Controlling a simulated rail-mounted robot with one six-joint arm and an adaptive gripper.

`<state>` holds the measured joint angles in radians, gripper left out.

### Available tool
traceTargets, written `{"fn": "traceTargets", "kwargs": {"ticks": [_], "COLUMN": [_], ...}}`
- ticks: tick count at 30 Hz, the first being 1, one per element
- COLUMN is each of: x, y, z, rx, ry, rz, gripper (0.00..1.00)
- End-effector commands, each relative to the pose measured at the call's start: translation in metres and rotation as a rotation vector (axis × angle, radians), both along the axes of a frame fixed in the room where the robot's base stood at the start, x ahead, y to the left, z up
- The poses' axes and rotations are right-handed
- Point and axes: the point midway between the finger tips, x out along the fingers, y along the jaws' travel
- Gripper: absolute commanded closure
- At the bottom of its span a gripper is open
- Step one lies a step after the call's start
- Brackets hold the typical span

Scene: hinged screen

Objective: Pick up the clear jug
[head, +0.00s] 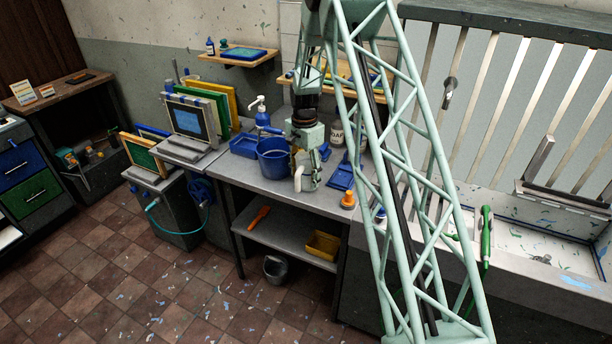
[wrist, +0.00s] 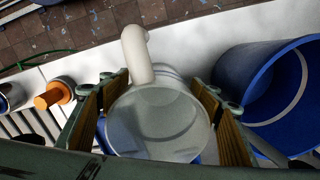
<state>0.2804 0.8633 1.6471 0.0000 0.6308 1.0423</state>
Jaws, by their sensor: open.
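The clear jug (wrist: 158,125) stands upright on the grey bench, its round open mouth facing the wrist camera. Its pale curved handle (wrist: 137,52) points away toward the bench's front edge, and shows in the head view as a whitish shape (head: 298,180). My gripper (wrist: 163,108) is open, with one brown-padded finger on each side of the jug. Whether the pads touch the jug cannot be told. In the head view my gripper (head: 308,160) comes down over the jug and hides most of it.
A blue bucket (head: 273,158) stands close on the left in the head view, near one finger in the wrist view (wrist: 262,82). An orange-topped item (head: 348,199) is to the right.

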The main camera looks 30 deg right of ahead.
Motion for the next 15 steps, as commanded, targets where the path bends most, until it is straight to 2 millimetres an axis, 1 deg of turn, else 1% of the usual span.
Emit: {"fn": "traceTargets", "kwargs": {"ticks": [12, 15], "x": [0.0, -0.0001], "y": [0.0, 0.0], "z": [0.0001, 0.0001], "rx": [0.0, 0.0], "ry": [0.0, 0.0], "rz": [0.0, 0.0], "gripper": [0.42, 0.5]}}
